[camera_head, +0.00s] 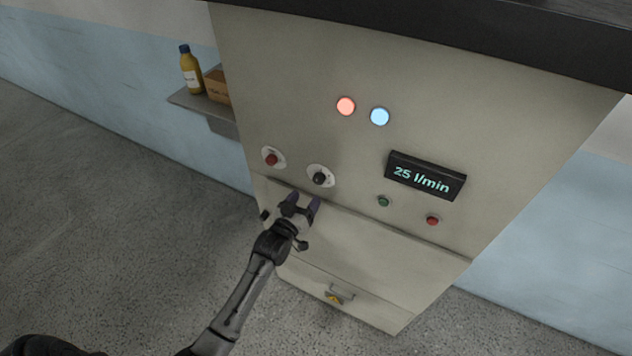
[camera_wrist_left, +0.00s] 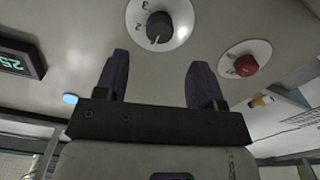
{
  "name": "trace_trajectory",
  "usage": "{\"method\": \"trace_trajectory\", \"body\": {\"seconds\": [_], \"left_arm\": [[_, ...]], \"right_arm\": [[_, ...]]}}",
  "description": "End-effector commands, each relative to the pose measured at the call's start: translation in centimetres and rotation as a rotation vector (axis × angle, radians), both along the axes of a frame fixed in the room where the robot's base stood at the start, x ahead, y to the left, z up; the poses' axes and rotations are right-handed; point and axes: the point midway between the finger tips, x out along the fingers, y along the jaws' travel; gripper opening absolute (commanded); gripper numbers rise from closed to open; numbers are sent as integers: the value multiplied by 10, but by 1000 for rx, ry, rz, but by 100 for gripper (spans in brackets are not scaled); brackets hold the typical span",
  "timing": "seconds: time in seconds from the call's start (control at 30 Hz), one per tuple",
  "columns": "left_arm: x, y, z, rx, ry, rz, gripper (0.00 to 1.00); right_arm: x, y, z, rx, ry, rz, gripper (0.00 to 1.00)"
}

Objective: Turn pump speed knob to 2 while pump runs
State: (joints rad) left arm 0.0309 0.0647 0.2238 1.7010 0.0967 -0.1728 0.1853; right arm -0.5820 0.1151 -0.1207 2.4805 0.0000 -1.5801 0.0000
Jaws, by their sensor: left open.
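The black speed knob (camera_head: 319,178) sits on a round white dial plate on the beige cabinet front. In the left wrist view the knob (camera_wrist_left: 159,27) shows a pale pointer mark and a "2" at the left of its plate. My left gripper (camera_head: 301,200) is open and empty just below the knob, its two purple fingers pointing up toward it. In the wrist view the fingers (camera_wrist_left: 162,80) stand apart below the knob, not touching it. The black display (camera_head: 426,176) reads 25 l/min. A red lamp (camera_head: 346,106) and a blue lamp (camera_head: 380,116) glow above.
A red knob or button (camera_head: 271,159) on a white plate is left of the speed knob. A green button (camera_head: 383,201) and a red button (camera_head: 432,220) sit below the display. A shelf (camera_head: 190,99) at the left holds a bottle (camera_head: 190,72) and box. A handle (camera_head: 340,293) is low on the cabinet.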

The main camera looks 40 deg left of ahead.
Motion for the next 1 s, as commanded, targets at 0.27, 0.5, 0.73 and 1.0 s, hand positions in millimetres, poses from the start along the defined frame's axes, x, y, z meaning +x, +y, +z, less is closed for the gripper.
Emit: {"method": "trace_trajectory", "body": {"seconds": [0.27, 0.5, 0.73, 1.0], "left_arm": [[46, 10, 1, 1, 2, 0, 63], [66, 14, 0, 0, 2, 0, 63], [71, 15, 0, 0, 2, 0, 63], [71, 15, 0, 0, 2, 0, 58]], "right_arm": [[1, -3, 7, -11, -2, 7, 43], [1, -3, 8, -11, -2, 6, 43], [1, -2, 9, -6, -2, 2, 43], [1, 0, 9, 0, -2, -1, 43]]}}
